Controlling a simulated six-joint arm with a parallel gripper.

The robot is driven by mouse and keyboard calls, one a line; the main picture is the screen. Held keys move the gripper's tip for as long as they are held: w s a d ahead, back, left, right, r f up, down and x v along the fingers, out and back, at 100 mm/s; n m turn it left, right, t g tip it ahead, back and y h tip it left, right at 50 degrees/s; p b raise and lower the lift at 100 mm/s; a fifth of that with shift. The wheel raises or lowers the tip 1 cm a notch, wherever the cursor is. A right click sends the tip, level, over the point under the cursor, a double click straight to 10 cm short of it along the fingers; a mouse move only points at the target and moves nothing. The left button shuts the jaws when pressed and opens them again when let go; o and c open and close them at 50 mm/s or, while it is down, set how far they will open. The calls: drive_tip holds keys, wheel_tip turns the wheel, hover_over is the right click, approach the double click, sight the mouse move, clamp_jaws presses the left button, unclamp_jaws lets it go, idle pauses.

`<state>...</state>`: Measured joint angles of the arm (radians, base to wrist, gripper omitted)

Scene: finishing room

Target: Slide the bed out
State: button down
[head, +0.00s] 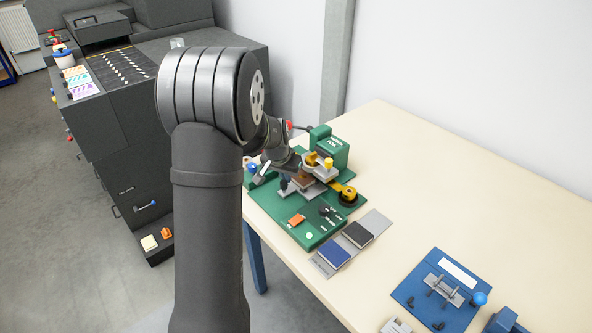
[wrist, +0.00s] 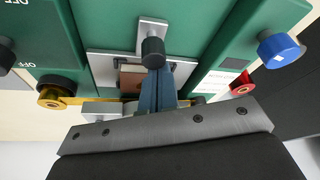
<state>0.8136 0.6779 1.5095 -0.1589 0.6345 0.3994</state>
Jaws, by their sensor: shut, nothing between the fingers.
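The green press (head: 328,150) stands on the table. Its bed is a silver plate (head: 312,191) low in the press, with a brown piece (head: 302,178) on it. In the wrist view the bed plate (wrist: 100,62) carries the brown piece (wrist: 131,78), and a strip with an upright black knob (wrist: 153,52) extends from it. My gripper (wrist: 155,76) is shut and empty, its fingers beside the black knob and over the bed. Whether the fingers touch the knob cannot be told. In the head view my arm partly hides the bed.
Dark and blue pads lie on a grey strip (head: 375,222). A blue fixture (head: 440,290) stands at lower right.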

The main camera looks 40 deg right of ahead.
drive_tip(key=a, duration=0.5)
drive_tip(key=shift+a, duration=0.4)
drive_tip(key=shift+a+f, duration=0.15)
drive_tip(key=shift+a, duration=0.15)
drive_tip(key=shift+s, duration=0.1)
drive_tip(key=shift+a, duration=0.1)
drive_tip(key=v, duration=1)
drive_tip(key=shift+w+d+r, duration=0.2)
drive_tip(key=shift+d+r, duration=0.05)
drive_tip(key=shift+d, duration=0.05)
drive_tip(key=shift+x, duration=3.65)
drive_tip(key=shift+s+a, duration=0.1)
